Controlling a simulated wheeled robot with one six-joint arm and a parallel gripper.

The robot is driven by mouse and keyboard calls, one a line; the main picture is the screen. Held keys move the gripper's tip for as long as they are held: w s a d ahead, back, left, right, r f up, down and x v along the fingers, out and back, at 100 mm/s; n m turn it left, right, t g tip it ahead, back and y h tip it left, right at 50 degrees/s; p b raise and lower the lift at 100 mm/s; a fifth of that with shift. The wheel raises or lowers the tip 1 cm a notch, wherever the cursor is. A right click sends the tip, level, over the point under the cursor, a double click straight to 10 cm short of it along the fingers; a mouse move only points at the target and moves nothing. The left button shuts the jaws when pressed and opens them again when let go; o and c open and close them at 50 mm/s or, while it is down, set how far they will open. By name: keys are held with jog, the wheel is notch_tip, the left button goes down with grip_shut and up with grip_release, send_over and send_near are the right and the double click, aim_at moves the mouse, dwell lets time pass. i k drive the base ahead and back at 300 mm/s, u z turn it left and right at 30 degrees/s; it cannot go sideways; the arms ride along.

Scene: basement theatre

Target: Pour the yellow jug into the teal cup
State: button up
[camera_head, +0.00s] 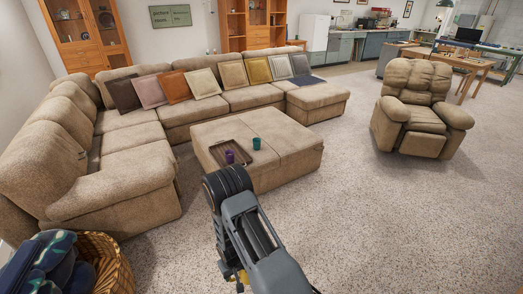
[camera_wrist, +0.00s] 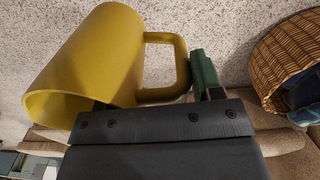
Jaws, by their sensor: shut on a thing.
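The yellow jug (camera_wrist: 92,62) is large in the wrist view, its mouth toward the lower left of the picture. My gripper (camera_wrist: 165,88) is shut on the jug, with a green finger beside the handle; the other finger is mostly hidden by the jug. In the head view only a yellow sliver of the jug (camera_head: 240,281) shows past my arm. The teal cup (camera_head: 256,143) stands upright on the beige ottoman (camera_head: 285,163), beside the tray and well beyond my gripper. The cup's inside is too small to make out.
A brown tray (camera_head: 218,151) with a purple cup (camera_head: 229,157) lies on the ottoman, left of the teal cup. A sectional sofa (camera_head: 135,165) wraps the left and back. A wicker basket (camera_head: 108,262) stands at lower left. An armchair (camera_head: 421,112) stands right. Speckled floor is clear at right.

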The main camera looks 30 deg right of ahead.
aim_at(257, 144)
jog(key=z, duration=0.45)
jog(key=i, duration=0.5)
jog(key=z, duration=1.4)
jog(key=i, duration=2.25)
jog(key=u, duration=1.15)
jog(key=i, duration=0.55)
jog(key=u, duration=0.55)
